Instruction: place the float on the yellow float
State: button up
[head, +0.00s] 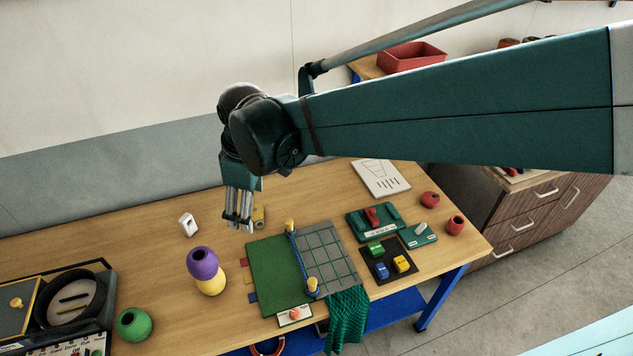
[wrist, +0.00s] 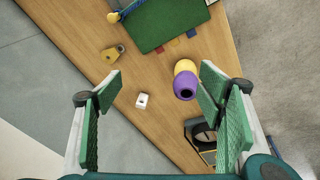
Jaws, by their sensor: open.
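A purple float (head: 202,263) rests on top of the yellow float (head: 211,284) on the table, left of the green mat. The two touch and stand as a stack. In the wrist view the purple float (wrist: 185,86) shows its dark hole, with the yellow float (wrist: 184,67) partly hidden behind it. My gripper (head: 238,224) is above the table, up and to the right of the stack and apart from it. In the wrist view my gripper (wrist: 160,88) has its green fingers wide apart with nothing between them.
A green float (head: 134,323) sits at the front left beside a black case (head: 104,304). Two red floats (head: 430,199) (head: 455,225) are at the right. A small white block (head: 187,225) and a brass-coloured piece (head: 259,217) stand near my gripper. The green mat (head: 270,262) is mid-table.

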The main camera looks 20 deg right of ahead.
jog(key=s+d+r+m+t, duration=0.1)
jog(key=s+d+m+t, duration=0.1)
jog(key=s+d+m, duration=0.4)
jog(key=s+d+r+m+t, duration=0.2)
jog(key=s+d+m, duration=0.3)
jog(key=d, duration=0.6)
jog(key=shift+s+d+m+t+h, duration=0.4)
jog(key=shift+s+t, duration=0.1)
jog(key=shift+s, duration=0.75)
